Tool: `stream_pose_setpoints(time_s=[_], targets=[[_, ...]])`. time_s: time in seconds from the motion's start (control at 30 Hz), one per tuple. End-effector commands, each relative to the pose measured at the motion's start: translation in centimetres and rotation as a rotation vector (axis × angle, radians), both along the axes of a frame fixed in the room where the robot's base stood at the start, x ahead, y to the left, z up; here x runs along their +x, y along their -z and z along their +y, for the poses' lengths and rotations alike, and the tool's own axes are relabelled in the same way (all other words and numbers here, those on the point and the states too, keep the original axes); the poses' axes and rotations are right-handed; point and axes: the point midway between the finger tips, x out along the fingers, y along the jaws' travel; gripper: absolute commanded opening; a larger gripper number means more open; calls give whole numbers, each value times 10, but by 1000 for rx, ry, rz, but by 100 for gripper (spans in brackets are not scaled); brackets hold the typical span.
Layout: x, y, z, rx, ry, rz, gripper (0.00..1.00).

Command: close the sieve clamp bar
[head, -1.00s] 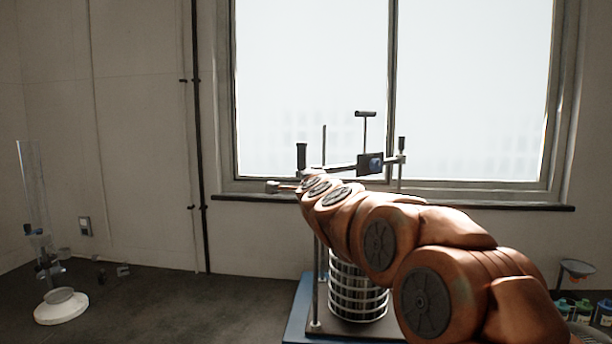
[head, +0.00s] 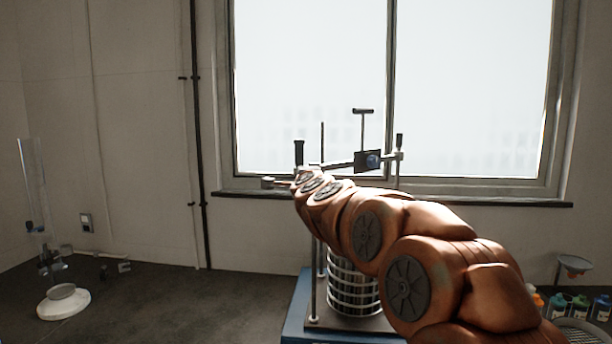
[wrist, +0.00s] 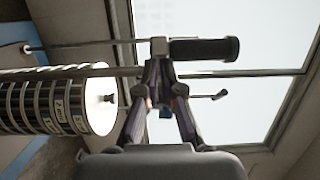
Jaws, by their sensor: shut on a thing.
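The sieve shaker has a blue base (head: 296,322), upright rods and a ringed sieve stack (head: 352,292), partly hidden by my arm in the head view. The clamp bar (head: 341,165) runs above the stack, with a dark plate and a T-handle (head: 363,112) at its right part. A black grip (head: 299,152) stands at its left end; it also shows in the wrist view (wrist: 205,48), beside the stack (wrist: 50,105). My gripper (wrist: 158,66) has its fingers together on the clamp bar, near that grip. The exact contact is hard to see.
A right post with a small black handle (head: 399,140) stands at the bar's right end. A glass tube stand (head: 62,303) is far left. Several bottles (head: 580,307) and a funnel (head: 573,265) are at right. The window is behind; the bench at left is mostly clear.

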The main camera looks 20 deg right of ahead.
Motion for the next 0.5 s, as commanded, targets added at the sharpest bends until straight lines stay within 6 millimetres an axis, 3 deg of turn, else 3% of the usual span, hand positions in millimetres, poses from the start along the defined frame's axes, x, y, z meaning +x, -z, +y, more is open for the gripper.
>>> stream_pose_setpoints(time_s=[0.07, 0.23, 0.5], targets=[[-6, 1, 1, -1, -10, 3, 0], [-29, -1, -18, 2, 7, -3, 0], [-59, 0, 8, 2, -2, -3, 0]])
